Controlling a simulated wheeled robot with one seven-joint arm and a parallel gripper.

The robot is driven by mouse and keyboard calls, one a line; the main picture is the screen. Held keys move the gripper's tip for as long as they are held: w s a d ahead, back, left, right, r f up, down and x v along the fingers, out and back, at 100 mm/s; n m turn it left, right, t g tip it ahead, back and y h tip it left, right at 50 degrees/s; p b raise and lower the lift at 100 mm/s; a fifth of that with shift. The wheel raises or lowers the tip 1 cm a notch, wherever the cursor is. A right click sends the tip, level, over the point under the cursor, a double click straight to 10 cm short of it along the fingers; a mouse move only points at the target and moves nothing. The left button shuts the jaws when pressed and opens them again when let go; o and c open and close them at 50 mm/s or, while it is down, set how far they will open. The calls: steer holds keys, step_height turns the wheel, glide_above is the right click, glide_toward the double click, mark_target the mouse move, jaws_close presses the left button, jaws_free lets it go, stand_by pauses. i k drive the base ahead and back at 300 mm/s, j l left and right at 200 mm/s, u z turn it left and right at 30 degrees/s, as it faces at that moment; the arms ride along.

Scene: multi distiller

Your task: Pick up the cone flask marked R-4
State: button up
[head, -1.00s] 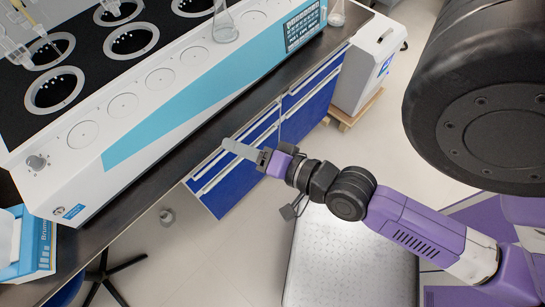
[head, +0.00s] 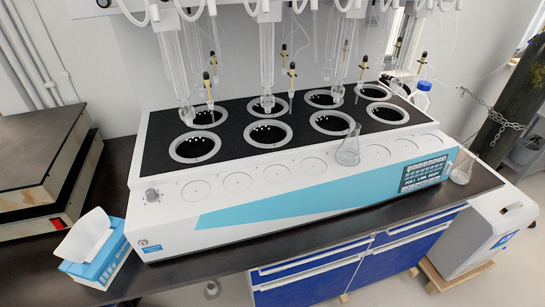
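A clear conical flask (head: 348,150) stands on the front ledge of the white and blue distiller (head: 270,212), right of its middle. A second conical flask (head: 462,170) stands on the dark bench beside the distiller's right end. No R-4 marking can be read on either flask at this size. My gripper is outside the current head view, so its distance to the flasks does not show.
Glass tubes (head: 268,65) hang over the distiller's round wells. A blue-capped bottle (head: 421,96) stands behind its right end. A tissue box (head: 95,255) and a hotplate-like unit (head: 45,160) are at the left. The bench's front strip (head: 200,268) is mostly clear.

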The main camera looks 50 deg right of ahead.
mark_target(461, 175)
steer(key=z, duration=2.15)
steer(key=k+j+u, duration=0.1)
steer(key=j+u, duration=0.2)
steer(key=u, duration=0.15)
